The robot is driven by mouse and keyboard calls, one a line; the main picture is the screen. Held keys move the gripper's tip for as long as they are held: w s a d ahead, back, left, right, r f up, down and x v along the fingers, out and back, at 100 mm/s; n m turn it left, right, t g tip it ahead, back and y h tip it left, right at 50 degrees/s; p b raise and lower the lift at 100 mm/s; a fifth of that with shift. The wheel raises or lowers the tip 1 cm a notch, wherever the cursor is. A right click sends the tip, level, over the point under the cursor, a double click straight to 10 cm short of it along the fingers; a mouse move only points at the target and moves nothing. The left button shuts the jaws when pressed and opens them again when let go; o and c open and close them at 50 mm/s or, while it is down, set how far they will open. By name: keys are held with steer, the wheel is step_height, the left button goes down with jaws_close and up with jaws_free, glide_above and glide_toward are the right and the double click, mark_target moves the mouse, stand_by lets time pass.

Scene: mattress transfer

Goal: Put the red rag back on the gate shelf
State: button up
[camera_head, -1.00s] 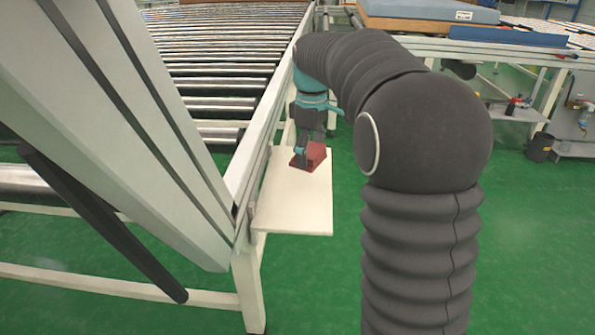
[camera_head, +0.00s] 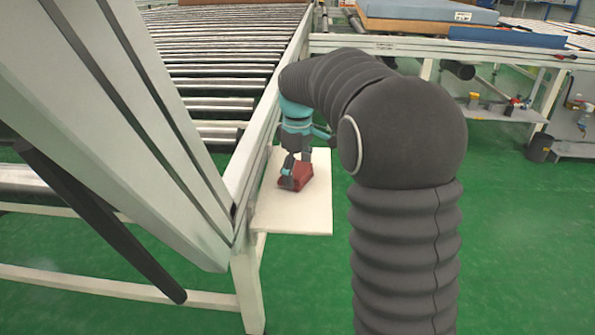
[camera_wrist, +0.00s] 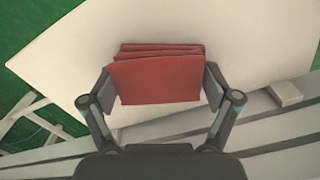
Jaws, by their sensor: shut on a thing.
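The red rag (camera_head: 297,178) is a folded stack over the white gate shelf (camera_head: 297,217). In the wrist view the rag (camera_wrist: 157,79) sits between the two fingers, with its folded layers at the far side. My gripper (camera_head: 291,175) is shut on the rag, one finger at each side of it. In the wrist view my gripper (camera_wrist: 158,88) shows both fingertips against the rag's sides. The shelf (camera_wrist: 255,45) lies below the rag in that view. I cannot tell whether the rag touches the shelf.
The conveyor frame's rail (camera_head: 262,125) runs along the shelf's left side, with metal rollers (camera_head: 215,82) beyond it. A large pale beam (camera_head: 110,130) slants at the left. Green floor (camera_head: 520,230) is open at the right. A mattress (camera_head: 430,12) lies at the back.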

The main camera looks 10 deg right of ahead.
mark_target(297, 169)
steer(key=o, duration=0.9)
steer(key=shift+c, duration=0.2)
step_height(297, 169, up, 12)
steer(key=p, duration=0.2)
steer(key=s+r+m+t, duration=0.1)
steer(key=s+r+m, duration=0.15)
steer(key=s, duration=0.55)
steer(key=s+f+m+t, duration=0.2)
steer(key=s+f, duration=0.4)
steer(key=s, duration=0.5)
steer(key=s+f+m+t, duration=0.2)
steer(key=s+f+m, duration=0.3)
steer(key=s, duration=0.6)
steer(key=shift+s+f+t, duration=0.2)
steer(key=shift+f+t, duration=0.1)
steer(key=shift+f, duration=0.15)
steer(key=shift+m, duration=0.25)
